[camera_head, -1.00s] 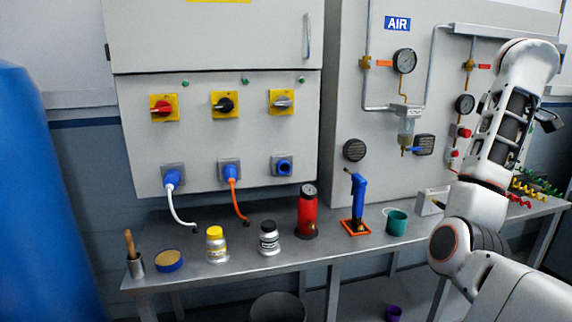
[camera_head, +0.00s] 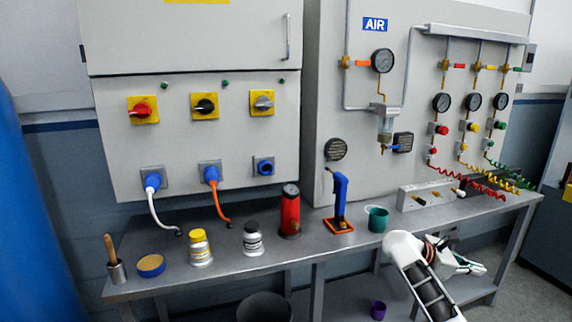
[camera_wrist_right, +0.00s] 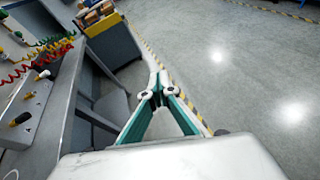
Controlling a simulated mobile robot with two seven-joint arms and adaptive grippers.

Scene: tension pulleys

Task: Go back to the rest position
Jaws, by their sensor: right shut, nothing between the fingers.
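My right gripper (camera_head: 468,265) is at the lower right of the head view, past the front edge of the workbench (camera_head: 330,240) and low beside it. In the right wrist view its two green-sided fingers (camera_wrist_right: 155,92) meet at the tips, with nothing between them. The bench edge lies to the left of the fingers there, and open floor (camera_wrist_right: 235,80) lies to the right. My left gripper is not in view.
On the bench stand a red bottle (camera_head: 290,212), a blue hand pump (camera_head: 340,200), a teal cup (camera_head: 378,220) and a white socket box (camera_head: 430,195). A yellow-edged cabinet (camera_wrist_right: 110,40) stands beyond the bench. A purple cup (camera_head: 378,310) is below it.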

